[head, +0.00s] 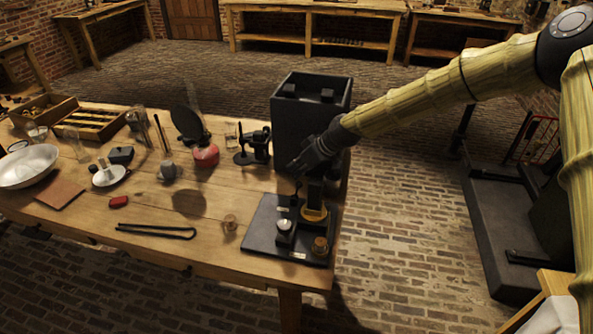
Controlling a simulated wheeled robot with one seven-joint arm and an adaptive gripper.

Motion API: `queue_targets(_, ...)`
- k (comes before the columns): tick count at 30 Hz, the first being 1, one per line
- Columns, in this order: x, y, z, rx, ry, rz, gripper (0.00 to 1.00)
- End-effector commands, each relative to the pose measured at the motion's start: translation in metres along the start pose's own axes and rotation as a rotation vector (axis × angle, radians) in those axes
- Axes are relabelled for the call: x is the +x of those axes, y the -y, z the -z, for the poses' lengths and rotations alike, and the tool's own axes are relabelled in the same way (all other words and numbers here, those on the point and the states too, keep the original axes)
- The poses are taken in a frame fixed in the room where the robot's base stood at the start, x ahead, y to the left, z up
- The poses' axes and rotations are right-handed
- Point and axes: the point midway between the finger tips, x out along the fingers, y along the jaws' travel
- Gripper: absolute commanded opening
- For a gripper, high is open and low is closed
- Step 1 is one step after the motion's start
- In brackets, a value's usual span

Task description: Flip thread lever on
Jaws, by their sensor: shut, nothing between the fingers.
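A black apparatus board (263,242) lies at the right end of the wooden table. On it are a yellow ring (314,215) at the foot of a dark upright, a pale round cap (284,225) on a black block, and a brass knob (320,246) at the front right. I cannot tell which small part is the thread lever. My gripper (294,166) is shut and empty. It reaches in from the right and appears above the back of the board, in front of a tall black box. I cannot tell whether it touches anything.
The tall black open-topped box (298,110) stands behind the board. A small black device (254,146) and a red-based item (206,155) stand to its left. A small wooden cup (230,223) and black tongs (157,231) lie left of the board.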

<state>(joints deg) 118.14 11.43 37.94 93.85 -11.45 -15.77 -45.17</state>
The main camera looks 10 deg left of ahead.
Motion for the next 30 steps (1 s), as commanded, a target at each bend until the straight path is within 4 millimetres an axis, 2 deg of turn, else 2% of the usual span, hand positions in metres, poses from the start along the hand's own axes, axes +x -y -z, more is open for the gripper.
queue_targets(17,-0.006,0.001,0.006,0.000,0.000,-0.001,0.00)
queue_targets(27,-0.015,0.000,0.040,0.005,-0.002,-0.006,0.00)
queue_targets(30,-0.026,-0.005,0.029,0.010,-0.002,-0.006,0.00)
